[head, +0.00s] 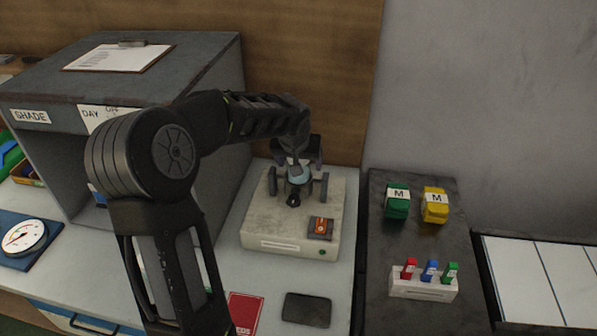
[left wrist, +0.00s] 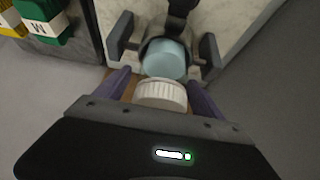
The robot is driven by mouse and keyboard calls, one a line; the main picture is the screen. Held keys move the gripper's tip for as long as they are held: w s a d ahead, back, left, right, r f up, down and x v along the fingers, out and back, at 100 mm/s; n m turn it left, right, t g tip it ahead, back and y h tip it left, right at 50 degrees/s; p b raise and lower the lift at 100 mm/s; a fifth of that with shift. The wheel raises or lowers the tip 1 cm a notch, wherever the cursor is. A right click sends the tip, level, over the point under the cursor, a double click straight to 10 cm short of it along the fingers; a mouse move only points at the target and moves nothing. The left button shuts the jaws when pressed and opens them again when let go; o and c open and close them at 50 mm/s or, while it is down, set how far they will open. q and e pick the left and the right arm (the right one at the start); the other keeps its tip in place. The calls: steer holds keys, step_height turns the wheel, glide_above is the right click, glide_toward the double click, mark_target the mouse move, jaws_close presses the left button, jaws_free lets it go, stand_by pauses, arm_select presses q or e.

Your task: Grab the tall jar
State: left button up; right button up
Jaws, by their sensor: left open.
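A white ribbed cap (left wrist: 160,95) sits between the fingers of my left gripper (left wrist: 160,80) in the left wrist view. Just beyond it is a rounded light-blue piece (left wrist: 167,58), held in a dark cradle between two grey posts. I cannot tell whether cap and blue piece form one tall jar. In the head view the light-blue piece (head: 297,172) shows on the pale machine (head: 258,215), below my left gripper (head: 303,150). The left fingers are open on either side of the cap; contact cannot be made out. My right gripper is out of view.
A grey booth (head: 215,85) with a clipboard (head: 118,56) stands left. On the dark mat (head: 385,275) right are a green bag (head: 397,208), a yellow bag (head: 435,210) and a white rack (head: 422,289). A red card (head: 245,312) and dark pad (head: 306,310) lie in front.

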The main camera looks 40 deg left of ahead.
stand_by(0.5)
arm_select(q)
steer(key=c, duration=1.6)
steer(key=shift+o, duration=0.2)
steer(key=shift+r, duration=0.15)
step_height(320, 180, up, 10)
steer(key=shift+f+b, duration=0.1)
steer(key=shift+b, duration=0.4)
